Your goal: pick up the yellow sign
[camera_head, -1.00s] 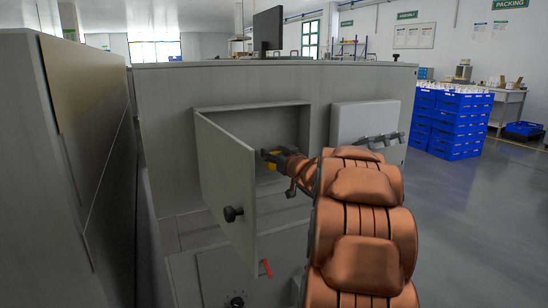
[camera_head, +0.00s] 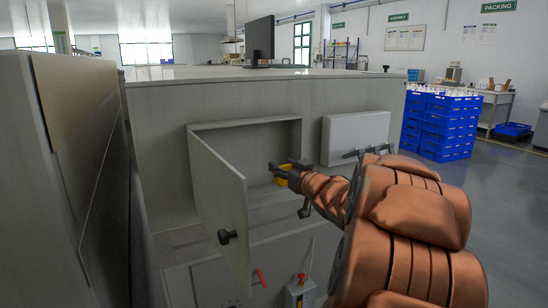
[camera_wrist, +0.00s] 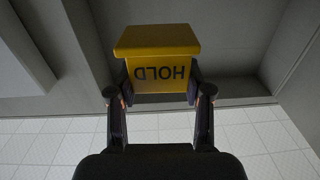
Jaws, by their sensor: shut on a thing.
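The yellow sign (camera_wrist: 158,62) is a small block with dark "HOLD" lettering, upside down in the wrist view. My gripper (camera_wrist: 160,95) is shut on it, with one finger on each side. In the head view the yellow sign (camera_head: 281,175) shows at the tip of my gripper (camera_head: 283,167), partly hidden by the fingers. It is in front of the open compartment (camera_head: 207,130) of the grey cabinet, near its lower right corner. I cannot tell whether it touches any surface.
The compartment's door (camera_head: 222,205), with a black knob, stands open on the left. A closed door (camera_head: 355,135) is to the right. Below are a red handle (camera_head: 261,278) and a box with a red button (camera_head: 300,290). Blue crates (camera_head: 440,125) stand at the back right.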

